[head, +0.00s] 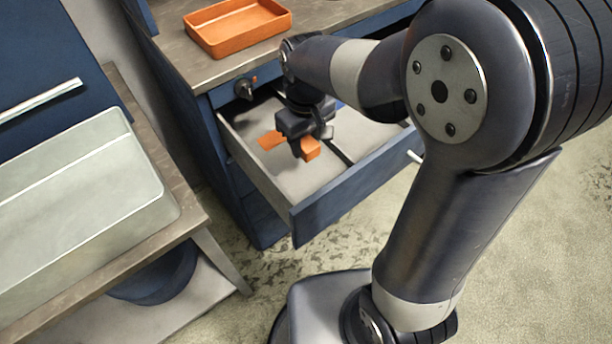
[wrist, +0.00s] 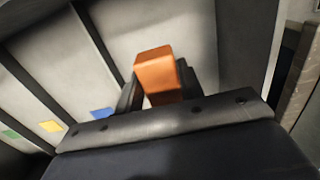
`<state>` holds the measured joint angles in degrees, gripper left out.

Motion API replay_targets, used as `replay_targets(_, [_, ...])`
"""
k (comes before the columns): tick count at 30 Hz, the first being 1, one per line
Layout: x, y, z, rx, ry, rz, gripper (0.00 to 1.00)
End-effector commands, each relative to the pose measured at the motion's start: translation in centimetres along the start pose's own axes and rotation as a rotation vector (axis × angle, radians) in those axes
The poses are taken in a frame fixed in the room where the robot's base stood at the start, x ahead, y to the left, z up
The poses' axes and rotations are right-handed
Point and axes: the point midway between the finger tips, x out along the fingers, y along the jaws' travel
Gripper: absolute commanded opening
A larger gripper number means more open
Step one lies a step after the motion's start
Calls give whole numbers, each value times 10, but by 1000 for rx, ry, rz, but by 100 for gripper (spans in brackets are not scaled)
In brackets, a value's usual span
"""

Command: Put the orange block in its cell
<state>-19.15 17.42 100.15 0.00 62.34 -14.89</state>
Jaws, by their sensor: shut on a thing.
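The orange block (head: 310,149) is held between the fingers of my gripper (head: 306,144), which is shut on it. The block (wrist: 157,72) also shows between the two dark fingers in the wrist view. It is inside the outline of the open drawer (head: 262,172), over the end cell that has a flat orange patch (head: 271,140) on its floor. A dark divider (wrist: 97,38) stands to the left of the block in the wrist view. I cannot tell whether the block touches the drawer floor. My gripper hides part of the cell.
Other cells show a blue patch (wrist: 102,113), a yellow patch (wrist: 51,126) and a green patch (wrist: 11,134). An orange tray (head: 238,46) stands on the worktop above the drawer. A pale tray (head: 150,212) lies on the bench at left.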

Motion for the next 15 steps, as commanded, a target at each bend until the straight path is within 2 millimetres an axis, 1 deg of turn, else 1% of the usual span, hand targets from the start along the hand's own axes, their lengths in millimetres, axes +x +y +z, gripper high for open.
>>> replay_targets(1, [10,0,1,0,-6,-2,6])
replay_targets(6, [41,0,1,0,-7,-2,6])
replay_targets(9, [54,0,1,0,-5,-1,6])
replay_targets(13, [66,0,1,0,-5,-1,6])
replay_targets(15, [76,0,1,0,-6,-2,6])
